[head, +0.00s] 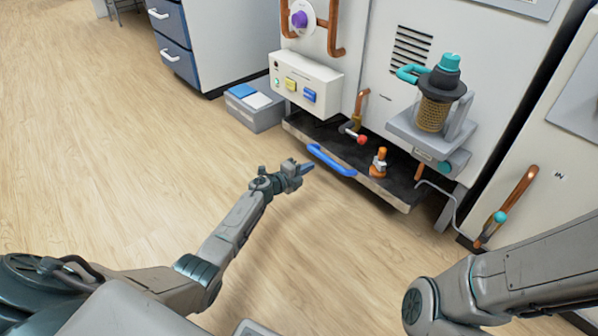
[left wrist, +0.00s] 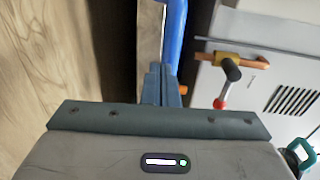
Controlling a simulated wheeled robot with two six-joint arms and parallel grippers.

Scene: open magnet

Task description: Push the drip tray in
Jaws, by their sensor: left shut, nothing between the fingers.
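The drip tray (head: 398,197) is a dark, shallow tray low on the front of the white machine, standing out from it. A blue handle (head: 331,160) is fixed on its front edge; the handle also shows in the left wrist view (left wrist: 175,40).
An orange-topped fitting (head: 379,162) stands on the tray, near a red-knobbed valve (head: 361,139). A teal-topped canister (head: 436,105) is mounted above the tray. A grey box (head: 254,107) stands on the floor left of it. The wooden floor in front is clear.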

